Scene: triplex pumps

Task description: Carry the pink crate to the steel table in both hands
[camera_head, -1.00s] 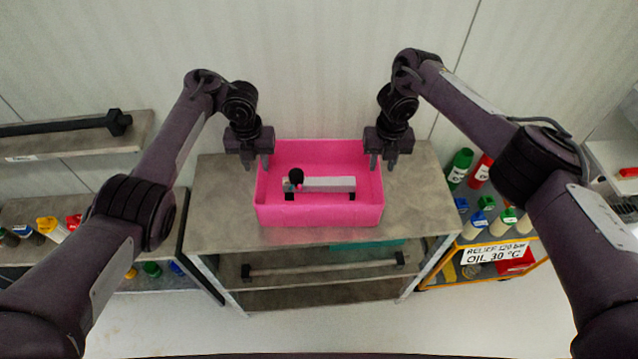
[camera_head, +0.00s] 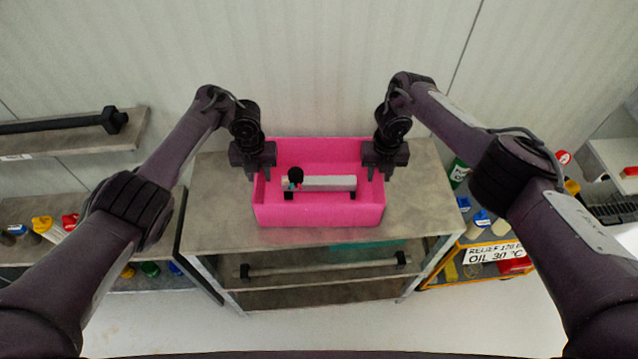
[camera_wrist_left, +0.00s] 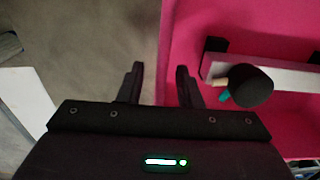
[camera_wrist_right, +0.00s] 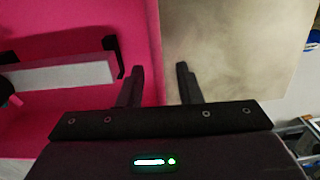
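The pink crate (camera_head: 318,212) stands on a grey-topped table (camera_head: 220,225) with lower shelves. A pale bar with dark feet (camera_head: 330,183) and a black round knob (camera_head: 296,174) lies inside it. My left gripper (camera_head: 260,176) is at the crate's left wall, open, with one finger on each side of the wall's top edge; the left wrist view (camera_wrist_left: 159,85) shows the gap. My right gripper (camera_head: 379,176) is likewise open at the right wall, with the edge between its fingers in the right wrist view (camera_wrist_right: 159,85). I cannot tell which surface is the steel table.
A dark bar lies on a shelf (camera_head: 75,140) at the left, with bottles below. An orange-framed cart (camera_head: 470,265) with bottles and a sign stands close on the right. A pale wall rises behind the table. Bare tabletop shows on both sides of the crate.

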